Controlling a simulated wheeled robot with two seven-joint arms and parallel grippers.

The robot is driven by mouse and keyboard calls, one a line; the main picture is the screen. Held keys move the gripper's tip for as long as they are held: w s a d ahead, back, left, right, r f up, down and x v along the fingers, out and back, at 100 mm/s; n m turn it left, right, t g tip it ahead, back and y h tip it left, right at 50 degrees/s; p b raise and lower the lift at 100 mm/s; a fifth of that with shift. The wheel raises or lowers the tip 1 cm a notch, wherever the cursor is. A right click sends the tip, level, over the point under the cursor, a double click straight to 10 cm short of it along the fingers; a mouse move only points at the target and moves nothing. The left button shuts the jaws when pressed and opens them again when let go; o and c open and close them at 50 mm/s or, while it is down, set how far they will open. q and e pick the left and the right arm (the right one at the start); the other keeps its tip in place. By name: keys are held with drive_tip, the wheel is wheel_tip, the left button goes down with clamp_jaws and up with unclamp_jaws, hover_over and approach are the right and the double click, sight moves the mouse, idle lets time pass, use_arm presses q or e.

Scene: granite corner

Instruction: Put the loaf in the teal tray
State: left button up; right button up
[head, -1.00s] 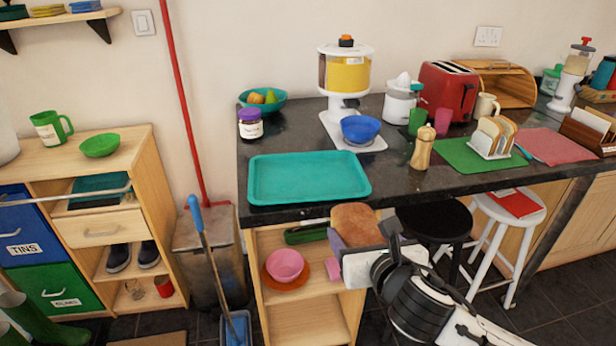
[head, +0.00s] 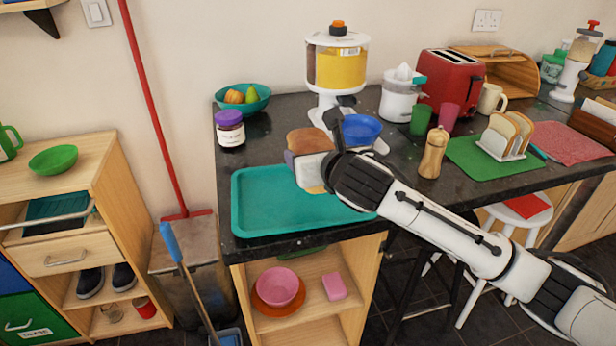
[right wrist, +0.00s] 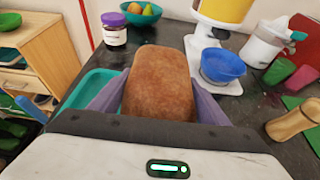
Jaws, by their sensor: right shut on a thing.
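The brown loaf (head: 308,141) is held by my right gripper (head: 312,166), which is shut on it. In the head view the loaf is over the back right part of the teal tray (head: 262,222); I cannot tell whether it touches the tray. In the right wrist view the loaf (right wrist: 160,82) sits between the purple finger pads, with the tray (right wrist: 88,92) showing to its left. The tray lies flat on the dark worktop and its visible part is empty. My arm hides the tray's right side. My left gripper is not in view.
A purple-lidded jar (head: 230,129) and a teal fruit bowl (head: 243,98) stand behind the tray. A blue bowl (head: 362,130) on the dispenser's base is close to the right gripper. A wooden mill (head: 433,153) stands right of my arm. The worktop's front edge runs just before the tray.

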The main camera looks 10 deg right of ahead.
drive_tip(key=shift+f, duration=3)
drive_tip(key=o, duration=1.2)
drive_tip(key=v, duration=1.2)
drive_tip(key=shift+s, duration=0.15)
